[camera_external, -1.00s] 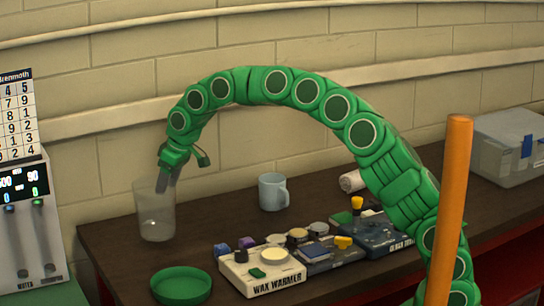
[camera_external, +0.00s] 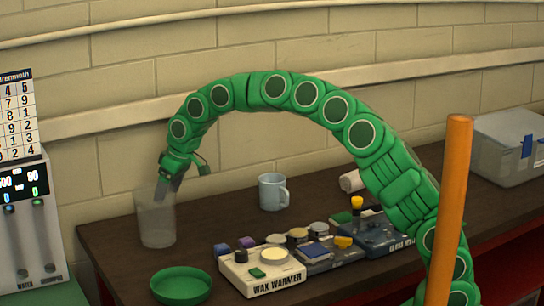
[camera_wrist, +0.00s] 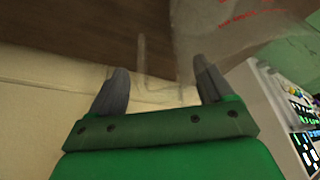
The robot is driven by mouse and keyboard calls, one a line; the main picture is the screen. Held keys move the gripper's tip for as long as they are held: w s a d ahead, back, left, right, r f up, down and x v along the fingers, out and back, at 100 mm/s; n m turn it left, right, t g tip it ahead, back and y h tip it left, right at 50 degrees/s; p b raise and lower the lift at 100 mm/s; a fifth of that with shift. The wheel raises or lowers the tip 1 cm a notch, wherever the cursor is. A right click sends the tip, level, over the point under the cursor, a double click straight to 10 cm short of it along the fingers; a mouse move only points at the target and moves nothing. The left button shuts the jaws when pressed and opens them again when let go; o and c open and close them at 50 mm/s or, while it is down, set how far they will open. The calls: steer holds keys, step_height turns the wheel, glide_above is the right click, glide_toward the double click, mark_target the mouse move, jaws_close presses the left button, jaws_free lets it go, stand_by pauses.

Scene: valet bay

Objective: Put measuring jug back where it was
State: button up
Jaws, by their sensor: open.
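The measuring jug (camera_external: 157,224) is a clear, see-through vessel. It is upright at the left end of the dark table. My gripper (camera_external: 168,192) reaches down at its upper rim from above, its fingers overlapping the jug in the external view. In the wrist view the two grey fingers (camera_wrist: 160,90) are spread apart. The jug's clear wall (camera_wrist: 205,32) with red print is beyond them, and a faint clear outline like a handle lies between them. I cannot tell whether a finger touches it.
On the table (camera_external: 225,222) are a pale blue mug (camera_external: 272,192), a green bowl (camera_external: 181,286), a wax warmer (camera_external: 262,274) with several small items beside it, and a clear bin (camera_external: 508,148). A dispenser (camera_external: 22,225) stands left. An orange post (camera_external: 449,210) rises in front.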

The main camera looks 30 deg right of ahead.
steer(key=shift+r, duration=0.15)
steer(key=v, duration=1.2)
